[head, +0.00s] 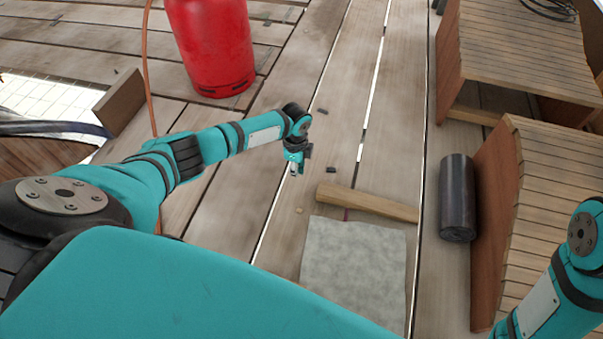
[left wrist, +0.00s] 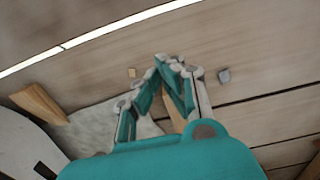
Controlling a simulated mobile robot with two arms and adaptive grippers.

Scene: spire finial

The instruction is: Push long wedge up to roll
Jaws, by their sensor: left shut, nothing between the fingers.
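The long wedge (head: 367,202) is a pale wooden bar lying on the deck just beyond the grey sheet, its right end pointing toward the roll. The roll (head: 457,198) is a dark cylinder lying against the wooden structure at right; a strip of deck separates it from the wedge. My left gripper (head: 294,170) is shut and empty, up and left of the wedge's left end and apart from it in the head view. In the left wrist view my left gripper (left wrist: 167,62) partly hides a wooden piece (left wrist: 172,115), probably the wedge. My right gripper is out of view.
A grey sheet (head: 353,265) lies below the wedge. Small dark pieces (head: 331,170) and a tan block (head: 299,211) lie near my left gripper. A red gas cylinder (head: 212,45) stands at upper left. Slatted wooden structures (head: 550,190) fill the right side.

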